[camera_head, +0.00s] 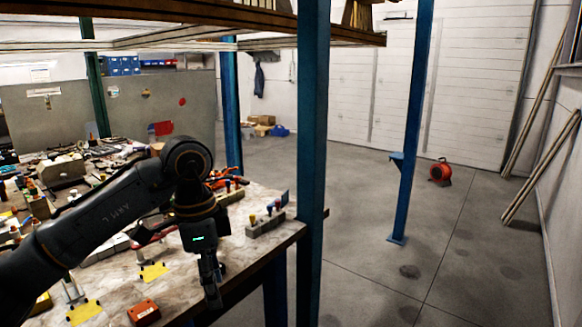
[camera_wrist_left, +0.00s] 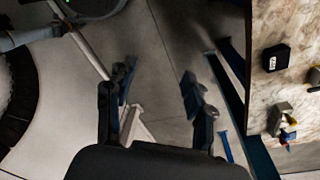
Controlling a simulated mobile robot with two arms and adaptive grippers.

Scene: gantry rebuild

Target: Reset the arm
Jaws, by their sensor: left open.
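My left arm (camera_head: 115,205) comes in from the left over the workbench (camera_head: 190,293). Its elbow is bent, and the wrist points down near the bench's right edge. My left gripper (camera_head: 211,290) hangs downward there. In the left wrist view the left gripper (camera_wrist_left: 158,85) has its two fingers wide apart, with nothing between them but grey floor beyond. The bench top (camera_wrist_left: 288,90) shows at the right of that view, beside the fingers. My right gripper is in neither view.
A block with coloured knobs (camera_head: 265,223) stands right of the wrist. A red-orange box (camera_head: 144,312) and a yellow pad (camera_head: 153,271) lie on the bench. A blue post (camera_head: 312,150) rises at the bench edge. Clear floor (camera_head: 370,250) lies to the right.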

